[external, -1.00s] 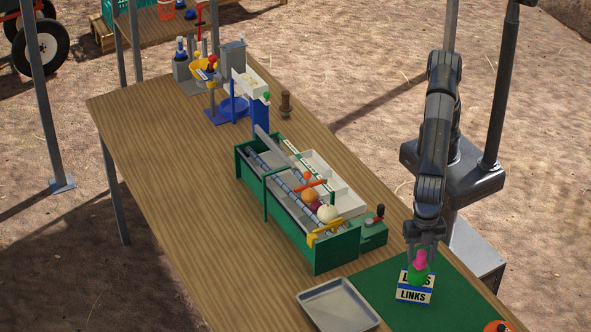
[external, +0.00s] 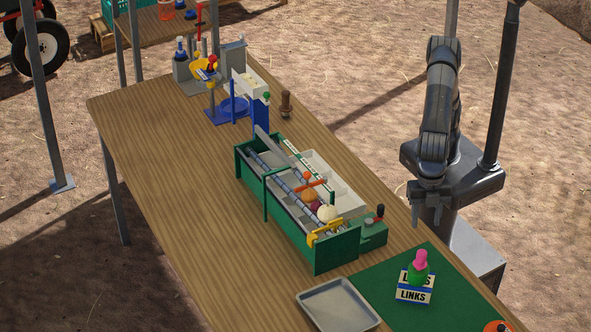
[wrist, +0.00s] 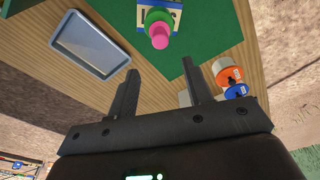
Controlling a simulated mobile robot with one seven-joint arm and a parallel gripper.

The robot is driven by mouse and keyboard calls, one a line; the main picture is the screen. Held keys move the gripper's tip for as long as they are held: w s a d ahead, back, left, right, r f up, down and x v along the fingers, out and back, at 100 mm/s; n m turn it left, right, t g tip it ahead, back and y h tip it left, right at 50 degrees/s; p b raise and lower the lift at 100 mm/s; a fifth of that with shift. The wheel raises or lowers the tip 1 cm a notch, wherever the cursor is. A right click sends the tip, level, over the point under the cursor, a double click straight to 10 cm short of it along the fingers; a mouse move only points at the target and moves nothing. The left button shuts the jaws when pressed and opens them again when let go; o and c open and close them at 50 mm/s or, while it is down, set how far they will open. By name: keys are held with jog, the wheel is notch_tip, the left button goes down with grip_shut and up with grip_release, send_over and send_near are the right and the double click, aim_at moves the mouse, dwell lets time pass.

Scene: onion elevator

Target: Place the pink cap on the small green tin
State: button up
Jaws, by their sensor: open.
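The pink cap (external: 421,259) sits on top of the small green tin (external: 418,274), close to upright. The tin stands at a white, blue-banded block (external: 414,293) marked LINKS on the green mat (external: 374,274). In the wrist view the pink cap (wrist: 160,38) and green tin (wrist: 158,15) are beyond the fingertips, at the top. My gripper (external: 428,207) is open and empty, raised and drawn back above the table's right edge, apart from the cap. It also shows in the wrist view (wrist: 160,68) with nothing between its fingers.
A grey metal tray (external: 338,304) lies left of the mat. A green sorter (external: 337,251) with an onion and other round items stands behind it. An orange item (external: 497,326) is at the front right corner. The table's left side is clear.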

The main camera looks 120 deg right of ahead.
jog(key=s+d+r+m+t, duration=0.1)
jog(key=s+d+r+m, duration=0.3)
jog(key=d, duration=1)
jog(key=w+d+r+m+t, duration=0.15)
jog(key=d+r, duration=0.35)
jog(key=d, duration=0.9)
jog(key=s+d+f+m+t, duration=0.1)
jog(key=s+d+f+m, duration=0.2)
jog(key=s+d, duration=0.6)
jog(key=s+d+f+m+t+h, duration=0.1)
jog(key=s+d+f+m, duration=0.2)
jog(key=s+d, duration=0.7)
jog(key=shift+d+f+m, duration=0.15)
jog(key=shift+d+m, duration=0.25)
jog(key=shift+m, duration=0.55)
